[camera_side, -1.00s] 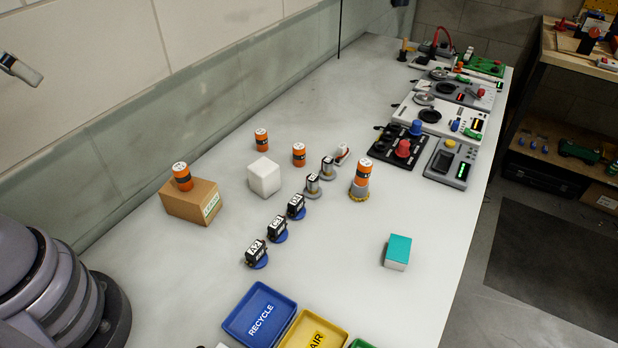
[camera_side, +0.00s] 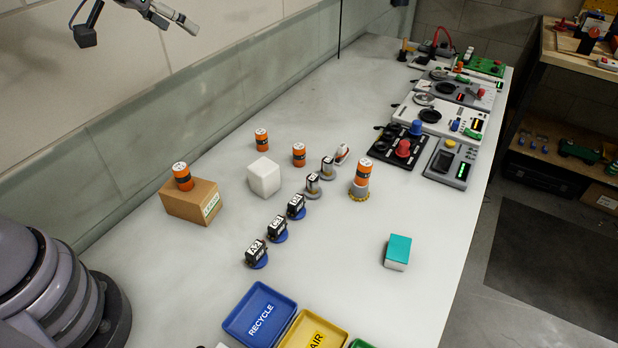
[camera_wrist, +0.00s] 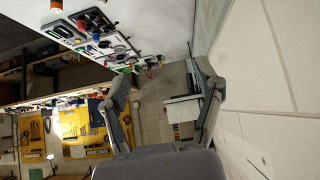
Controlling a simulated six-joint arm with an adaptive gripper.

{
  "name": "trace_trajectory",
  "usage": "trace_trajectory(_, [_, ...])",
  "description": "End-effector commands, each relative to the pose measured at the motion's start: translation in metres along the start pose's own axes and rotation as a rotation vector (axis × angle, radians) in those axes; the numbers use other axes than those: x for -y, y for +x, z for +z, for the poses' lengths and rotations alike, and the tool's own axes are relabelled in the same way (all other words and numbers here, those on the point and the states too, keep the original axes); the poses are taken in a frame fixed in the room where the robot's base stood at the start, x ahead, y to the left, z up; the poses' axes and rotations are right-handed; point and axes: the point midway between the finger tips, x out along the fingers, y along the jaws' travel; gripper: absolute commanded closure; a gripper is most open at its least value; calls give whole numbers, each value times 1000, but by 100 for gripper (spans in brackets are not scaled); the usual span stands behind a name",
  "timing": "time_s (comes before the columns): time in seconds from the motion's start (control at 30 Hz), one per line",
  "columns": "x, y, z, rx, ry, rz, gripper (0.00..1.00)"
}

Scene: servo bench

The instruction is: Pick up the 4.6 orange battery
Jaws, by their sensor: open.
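Several orange batteries with black bands stand upright in the side view. One stands on a cardboard box (camera_side: 183,177), one on the bare bench at the back (camera_side: 262,140), one right of the white cube (camera_side: 299,155), and one on a round stand with a yellowish base (camera_side: 362,172). Their labels are too small to read, so I cannot tell which is 4.6. My gripper (camera_wrist: 162,78) is open and empty in the wrist view. Part of it shows at the top left of the side view (camera_side: 168,15), high above the bench and away from the batteries.
A cardboard box (camera_side: 184,206), white cube (camera_side: 264,180) and a row of servos (camera_side: 277,229) stand among the batteries. A teal-topped block (camera_side: 397,258) is at right. A blue RECYCLE tray (camera_side: 238,320) and yellow tray (camera_side: 296,338) are in front. Panels line the far right.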

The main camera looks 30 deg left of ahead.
Motion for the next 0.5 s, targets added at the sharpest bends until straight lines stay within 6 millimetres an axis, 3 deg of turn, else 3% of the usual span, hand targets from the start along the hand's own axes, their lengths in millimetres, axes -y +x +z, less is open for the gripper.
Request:
trace_trajectory(0.03, [1, 33, -6, -17, -4, -3, 34])
trace_trajectory(0.23, [5, 148, -17, -155, -14, -15, 34])
trace_trajectory(0.4, [10, 235, 6, -269, -18, -30, 34])
trace_trajectory(0.5, [13, 272, 27, -328, -18, -39, 34])
